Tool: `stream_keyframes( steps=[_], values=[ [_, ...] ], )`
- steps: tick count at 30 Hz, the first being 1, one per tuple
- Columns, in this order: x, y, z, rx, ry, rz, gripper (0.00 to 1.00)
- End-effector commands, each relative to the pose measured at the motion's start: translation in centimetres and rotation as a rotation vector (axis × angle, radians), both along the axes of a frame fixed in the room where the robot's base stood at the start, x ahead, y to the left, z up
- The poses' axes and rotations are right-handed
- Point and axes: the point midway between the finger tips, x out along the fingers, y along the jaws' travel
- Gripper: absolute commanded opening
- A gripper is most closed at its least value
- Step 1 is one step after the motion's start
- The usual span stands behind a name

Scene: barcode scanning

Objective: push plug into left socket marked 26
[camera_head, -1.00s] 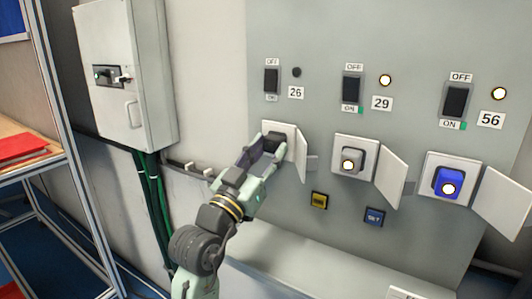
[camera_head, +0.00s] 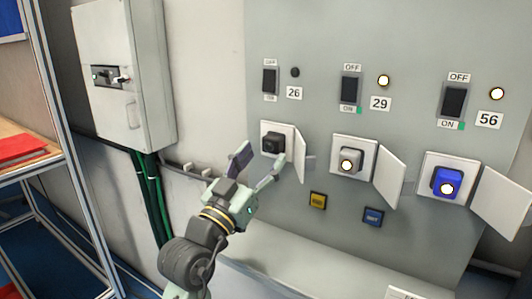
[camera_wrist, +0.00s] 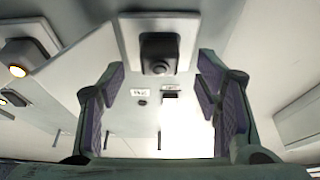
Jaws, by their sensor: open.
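The black plug (camera_head: 272,143) sits in the left socket (camera_head: 286,131), under the label 26 (camera_head: 294,93). The socket's white cover (camera_head: 300,156) is swung open to the right. My gripper (camera_head: 258,166) is open and empty, below and a little in front of the plug, with its fingers apart. In the wrist view the plug (camera_wrist: 160,54) shows at the top centre, upside down, between and beyond the open fingers (camera_wrist: 162,105). I cannot tell whether the plug is fully seated. The lamp by 26 (camera_head: 295,72) is dark.
The middle socket holds a grey plug (camera_head: 347,160) and the right one a blue plug (camera_head: 446,182), both lit. Their covers (camera_head: 390,178) stand open. Yellow (camera_head: 317,200) and blue (camera_head: 373,217) buttons are below. A grey box (camera_head: 125,75) and a shelf (camera_head: 22,150) stand left.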

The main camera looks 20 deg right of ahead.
Motion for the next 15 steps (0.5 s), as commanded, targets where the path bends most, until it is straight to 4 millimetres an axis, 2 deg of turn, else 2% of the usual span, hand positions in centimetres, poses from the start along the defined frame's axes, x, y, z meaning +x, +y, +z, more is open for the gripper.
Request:
stream_keyframes(
  steps=[6,15],
  values=[
    [-2.7,3.7,-2.0,-0.002,0.004,0.005,0.58],
    [-5.1,6.6,-3.5,0.000,0.001,0.002,0.58]
  ],
)
